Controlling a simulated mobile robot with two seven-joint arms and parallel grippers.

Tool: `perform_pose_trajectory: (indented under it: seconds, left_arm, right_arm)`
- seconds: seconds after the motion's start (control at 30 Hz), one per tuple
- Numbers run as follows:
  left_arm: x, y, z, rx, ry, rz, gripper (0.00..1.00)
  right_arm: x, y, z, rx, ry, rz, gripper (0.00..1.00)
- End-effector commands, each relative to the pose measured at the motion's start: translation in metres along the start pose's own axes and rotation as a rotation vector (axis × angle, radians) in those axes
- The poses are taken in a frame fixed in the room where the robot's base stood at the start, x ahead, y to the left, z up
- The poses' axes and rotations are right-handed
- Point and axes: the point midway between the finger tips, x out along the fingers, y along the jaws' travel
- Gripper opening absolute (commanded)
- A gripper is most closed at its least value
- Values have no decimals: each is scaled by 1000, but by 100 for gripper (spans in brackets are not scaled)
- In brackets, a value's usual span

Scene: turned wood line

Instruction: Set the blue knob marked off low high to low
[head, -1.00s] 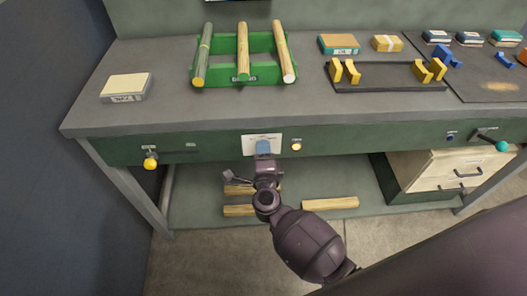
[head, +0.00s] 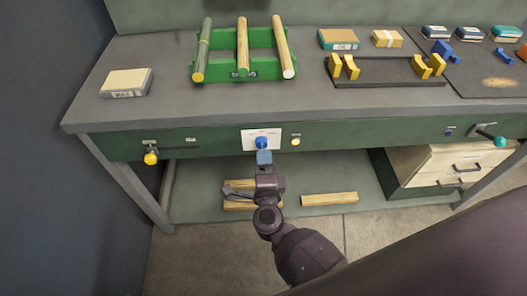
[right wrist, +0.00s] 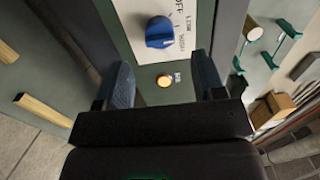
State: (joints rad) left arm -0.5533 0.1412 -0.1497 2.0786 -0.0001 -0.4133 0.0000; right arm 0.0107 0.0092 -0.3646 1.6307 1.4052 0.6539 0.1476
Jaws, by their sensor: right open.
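The blue knob (head: 262,143) sits on a white plate (head: 249,134) on the green front panel of the bench. In the right wrist view the knob (right wrist: 159,33) shows large, beside the printed words off, low and high on the plate (right wrist: 137,16). I cannot tell for sure which word its pointer faces. My right gripper (head: 264,157) is in front of and just below the knob, apart from it. In the right wrist view its two fingers (right wrist: 164,78) are spread with nothing between them. My left gripper is not in view.
A lit amber button (head: 295,141) is right of the plate. A yellow knob (head: 151,158) is at the panel's left and a green-tipped lever (head: 499,141) at its right. Wooden bars (head: 329,199) lie on the shelf below. Floor in front is free.

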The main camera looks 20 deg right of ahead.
Motion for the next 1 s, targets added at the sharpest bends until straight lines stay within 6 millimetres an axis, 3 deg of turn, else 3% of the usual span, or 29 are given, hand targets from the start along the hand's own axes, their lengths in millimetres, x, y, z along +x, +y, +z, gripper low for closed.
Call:
perform_pose_trajectory:
  seconds: [0.2, 0.4, 1.0]
  left_arm:
    - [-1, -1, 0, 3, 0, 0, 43]
    - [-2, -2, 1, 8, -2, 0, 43]
    - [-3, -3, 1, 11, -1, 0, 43]
  right_arm:
    - [-34, 1, 0, 0, 1, 1, 63]
    - [-48, 0, 0, 0, 1, 1, 63]
    - [-49, 0, 0, -1, 0, 0, 63]
